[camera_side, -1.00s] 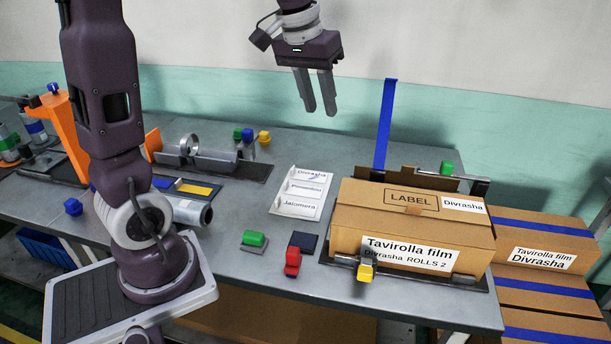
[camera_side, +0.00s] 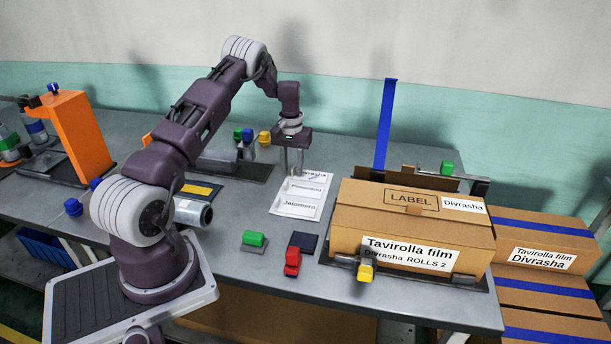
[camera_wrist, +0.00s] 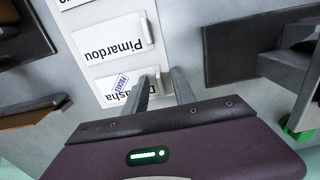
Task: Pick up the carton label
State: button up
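The white label holder (camera_side: 292,211) lies on the bench with a column of labels. The Divrasha label (camera_side: 313,172) is at its far end and my gripper partly hides it; in the wrist view this label (camera_wrist: 112,87) carries a small blue stamp. My gripper (camera_side: 291,172) points down at the label's left end. In the wrist view the fingers (camera_wrist: 162,84) are apart, one on each side of the label's small raised tab. No contact with the tab is clear. The Pimardou label (camera_side: 306,188) and Jalomura label (camera_side: 299,205) lie nearer the front.
A brown carton (camera_side: 405,235) stands right of the holder, with a Divrasha label on top beside a LABEL outline. A blue strip (camera_side: 384,130) rises behind it. A grey fixture (camera_side: 228,165) is left of my gripper. Red (camera_side: 292,262) and green (camera_side: 254,239) buttons sit in front.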

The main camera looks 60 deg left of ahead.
grip_shut()
notch_tip(320, 180, up, 10)
dwell(0.6)
dwell(0.5)
